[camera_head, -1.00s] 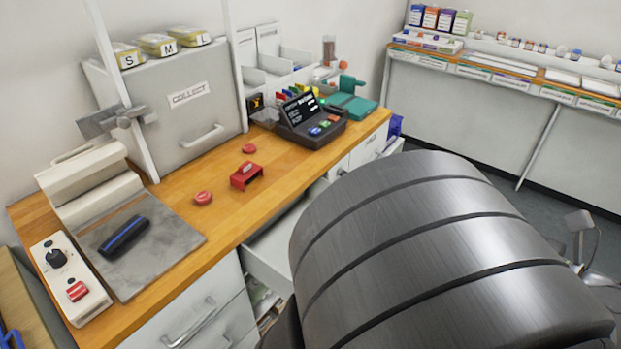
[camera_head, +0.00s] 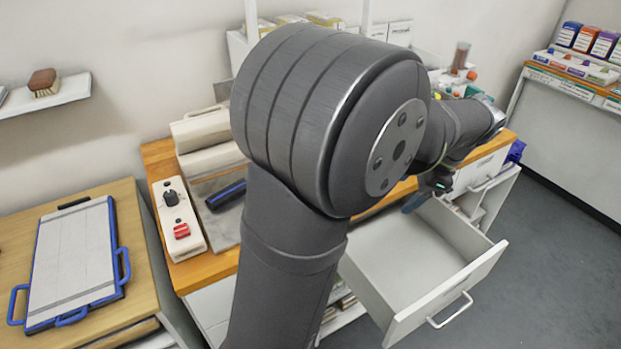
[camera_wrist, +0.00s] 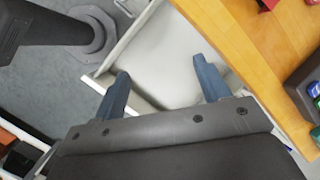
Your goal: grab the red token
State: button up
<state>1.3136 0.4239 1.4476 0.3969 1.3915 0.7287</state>
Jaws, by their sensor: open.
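My gripper (camera_wrist: 161,68) is open and empty, with its two blue fingers apart over the open drawer in the wrist view. In the head view my gripper (camera_head: 415,200) hangs at the drawer's back, near the counter edge. No red token can be made out for sure now. A red piece (camera_wrist: 268,4) is cut off by the top edge of the wrist view, on the wooden counter, up and right of the fingers. Another red bit (camera_wrist: 312,2) shows at the top right corner. My arm hides the middle of the counter in the head view.
The pulled-out drawer (camera_head: 487,266) looks empty. The wooden counter (camera_wrist: 240,50) runs beside it. A control box with a red switch (camera_head: 194,238) and a blue roll (camera_head: 226,194) are left of my arm.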

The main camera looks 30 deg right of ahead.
jog(key=w+a+r+n+h, duration=0.2)
jog(key=w+a+n, duration=0.3)
jog(key=w, duration=0.4)
jog(key=w+a+r+n+g+h, duration=0.15)
jog(key=w+a+n, duration=0.3)
jog(key=w, duration=0.45)
jog(key=w+a+r+n+h, duration=0.35)
jog(key=w+a, duration=0.25)
jog(key=w, duration=0.3)
jog(key=shift+y, duration=0.6)
jog(key=x, duration=0.5)
jog(key=s+x, duration=0.1)
jog(key=x, duration=1.1)
jog(key=shift+s+a+f, duration=0.2)
jog(key=shift+a+f, duration=0.1)
jog(key=shift+a, duration=0.1)
jog(key=shift+w+d+r+x, duration=0.1)
jog(key=shift+d+x, duration=0.05)
jog(key=shift+x, duration=0.85)
jog(key=shift+w+d+r+x, duration=0.1)
jog(key=shift+d+x, duration=0.05)
jog(key=shift+x, duration=0.85)
jog(key=shift+w+d+x, duration=0.1)
jog(key=shift+d+x, duration=0.05)
jog(key=shift+x, duration=0.85)
jog(key=shift+a, duration=0.1)
jog(key=c, duration=1.1)
